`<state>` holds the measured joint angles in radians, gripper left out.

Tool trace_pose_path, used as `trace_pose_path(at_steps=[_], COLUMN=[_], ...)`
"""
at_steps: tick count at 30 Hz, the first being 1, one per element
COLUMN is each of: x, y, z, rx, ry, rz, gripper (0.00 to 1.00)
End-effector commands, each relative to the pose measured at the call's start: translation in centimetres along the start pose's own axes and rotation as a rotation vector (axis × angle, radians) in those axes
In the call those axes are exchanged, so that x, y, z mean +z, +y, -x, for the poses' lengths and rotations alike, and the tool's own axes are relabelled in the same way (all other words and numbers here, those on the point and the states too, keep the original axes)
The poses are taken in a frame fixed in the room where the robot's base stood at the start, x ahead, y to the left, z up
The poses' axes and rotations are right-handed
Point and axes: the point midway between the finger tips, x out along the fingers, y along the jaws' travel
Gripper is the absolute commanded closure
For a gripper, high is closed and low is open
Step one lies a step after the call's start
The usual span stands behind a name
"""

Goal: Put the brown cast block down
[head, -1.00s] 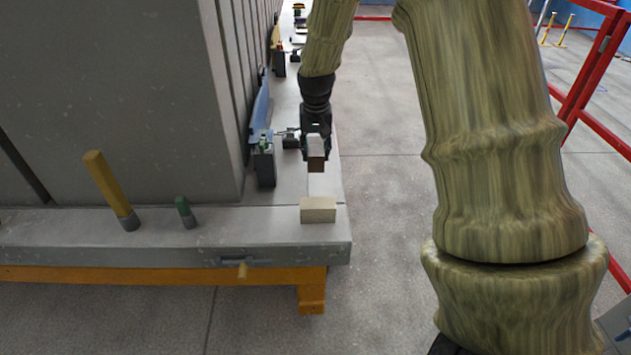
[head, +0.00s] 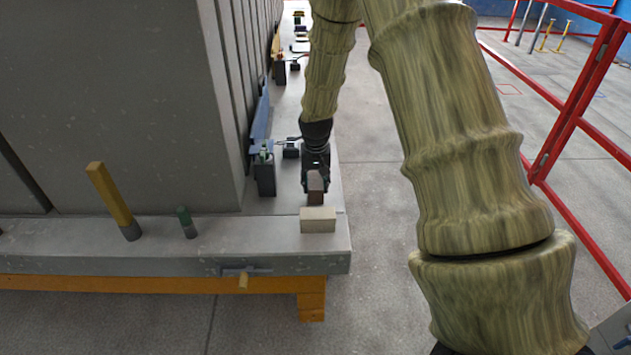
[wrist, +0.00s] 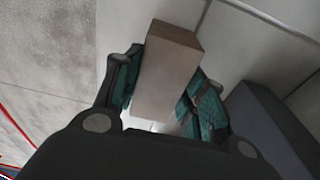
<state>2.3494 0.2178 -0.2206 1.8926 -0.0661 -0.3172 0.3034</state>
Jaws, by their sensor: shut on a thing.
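The brown cast block (head: 315,187) is between the fingers of my gripper (head: 315,178), low over the ledge just behind a pale block. In the wrist view the brown cast block (wrist: 166,75) sits between both fingers of my gripper (wrist: 162,95), which are shut on its sides. I cannot tell for certain whether its underside touches the ledge. The grey ledge (head: 150,262) runs along the front and back along the right side of the large grey panel.
The pale block (head: 318,220) lies at the ledge's front right corner. A dark clamp block (head: 265,176) stands left of my gripper. A yellow-handled tool (head: 108,195) and a green peg (head: 185,220) stand on the front ledge. Red railing (head: 575,110) is at right.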

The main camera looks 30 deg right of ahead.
Motion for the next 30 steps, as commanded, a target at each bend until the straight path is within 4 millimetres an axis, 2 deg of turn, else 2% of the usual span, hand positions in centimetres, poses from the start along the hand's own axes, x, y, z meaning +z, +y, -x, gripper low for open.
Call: trace_pose_path(at_steps=[7, 8, 10, 11, 23, 30], x=[0.0, 0.0, 0.0, 0.0, 0.0, 0.0], y=[0.0, 0.0, 0.0, 0.0, 0.0, -0.1], z=[-0.2, -0.2, -0.2, -0.2, 0.2, 2.4], rx=[0.000, 0.000, 0.000, 0.000, 0.000, -0.001], ry=[0.000, 0.000, 0.000, 0.000, 0.001, 0.003], rz=[0.000, 0.000, 0.000, 0.000, 0.000, 0.000], gripper=[0.92, 0.54, 0.41, 0.38, 0.38, 0.38])
